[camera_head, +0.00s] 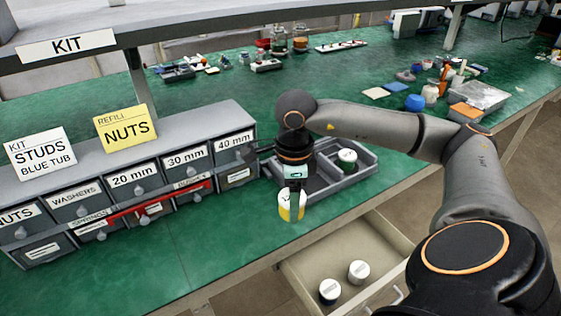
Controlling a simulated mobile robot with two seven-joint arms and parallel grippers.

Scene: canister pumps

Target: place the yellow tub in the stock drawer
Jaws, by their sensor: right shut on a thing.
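The yellow tub (285,207) is in the grasp of my right gripper (294,206), which points down and is shut on it. The gripper hides part of the tub. Both are at the front edge of the green bench, in front of the grey tray. The stock drawer (309,260) is pulled out below the bench edge, lower right of the tub. Two white-lidded tubs (330,290) (358,271) stand inside it, and its left and back floor is bare. My left gripper is not in view.
A grey divided tray (349,182) holds a white-lidded green tub (347,158). A labelled cabinet of small drawers (135,180) stands at left, with a red bar (160,202) across its front. An overhead shelf (180,24) crosses the upper left. Blue and white containers (414,103) stand farther right.

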